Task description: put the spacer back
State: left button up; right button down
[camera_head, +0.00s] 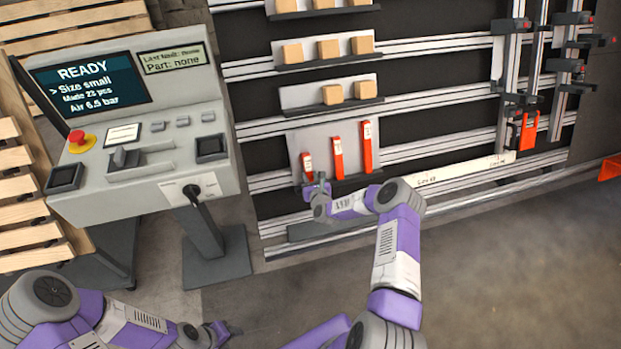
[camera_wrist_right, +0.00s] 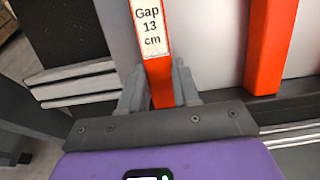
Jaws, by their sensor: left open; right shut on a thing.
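An orange spacer (camera_head: 307,168) with a white label stands at the left of the spacer holder (camera_head: 322,138). In the right wrist view the spacer (camera_wrist_right: 162,85) reads "Gap 13 cm". My right gripper (camera_head: 320,186) is shut on its lower part; the fingers (camera_wrist_right: 160,88) sit on both sides of it. A middle spacer (camera_head: 338,158) and a taller right spacer (camera_head: 367,148) stand beside it in the holder. Whether the held spacer rests on the ledge is hidden by the gripper. My left gripper (camera_head: 219,332) is open, low at the left, apart from everything.
A control console (camera_head: 130,170) with a READY screen (camera_head: 85,84) stands at the left. Shelves with wood blocks (camera_head: 330,48) are above the holder. Rails and clamps (camera_head: 525,125), one holding an orange piece, are at the right. The floor (camera_head: 500,270) at the lower right is clear.

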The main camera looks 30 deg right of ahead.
jog(key=c, duration=0.7)
grip_release()
jog(key=shift+c, duration=0.2)
jog(key=p+v, duration=0.2)
jog(key=v, duration=0.5)
jog(key=shift+s+p, duration=0.3)
jog(key=shift+p, duration=0.1)
jog(key=shift+a+r, duration=0.15)
jog(key=shift+a, duration=0.05)
